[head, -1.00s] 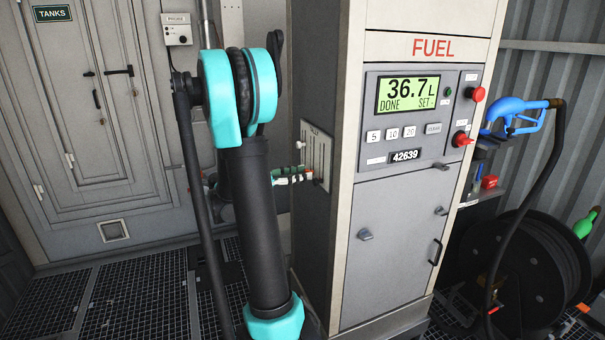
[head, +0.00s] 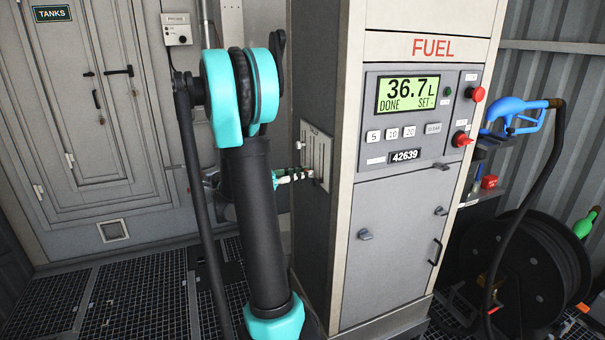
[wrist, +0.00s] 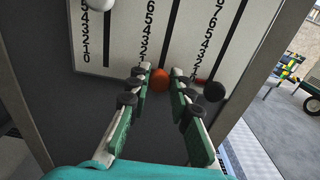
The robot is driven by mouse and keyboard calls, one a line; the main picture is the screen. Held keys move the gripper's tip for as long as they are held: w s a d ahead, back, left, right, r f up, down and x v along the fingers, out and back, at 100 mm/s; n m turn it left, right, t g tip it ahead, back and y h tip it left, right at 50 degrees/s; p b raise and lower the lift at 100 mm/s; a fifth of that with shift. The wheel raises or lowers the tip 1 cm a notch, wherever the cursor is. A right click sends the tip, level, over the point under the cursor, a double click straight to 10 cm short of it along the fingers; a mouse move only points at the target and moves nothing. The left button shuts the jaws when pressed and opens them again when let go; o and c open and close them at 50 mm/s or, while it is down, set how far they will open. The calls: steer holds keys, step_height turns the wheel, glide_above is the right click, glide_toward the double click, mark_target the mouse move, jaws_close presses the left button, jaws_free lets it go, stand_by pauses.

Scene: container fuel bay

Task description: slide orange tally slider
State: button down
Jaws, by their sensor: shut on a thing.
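The orange tally slider's round knob (wrist: 159,80) shows in the wrist view, near the low end of the middle number scale. My gripper (wrist: 160,75) is shut on it, with one green-and-white finger on each side. In the head view my gripper (head: 305,174) reaches the tally panel (head: 318,150) on the dark left side of the fuel pump; the orange knob cannot be made out there. The tally panel also shows in the wrist view (wrist: 115,50), its scales falling towards 0. The exact number at the orange knob cannot be read.
A white knob (wrist: 100,4) sits high on the left scale and a black knob (wrist: 214,92) is close right of my fingers. The fuel pump (head: 400,240) stands right of my arm. A blue nozzle (head: 515,115) and a hose reel (head: 525,265) are further right.

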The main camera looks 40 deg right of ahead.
mark_target(314, 161)
steer(key=shift+r, duration=1.85)
steer(key=c, duration=1.3)
jaws_free()
steer(key=shift+c, duration=0.2)
steer(key=shift+a, duration=0.1)
steer(key=v, duration=1.2)
steer(key=shift+w, duration=0.1)
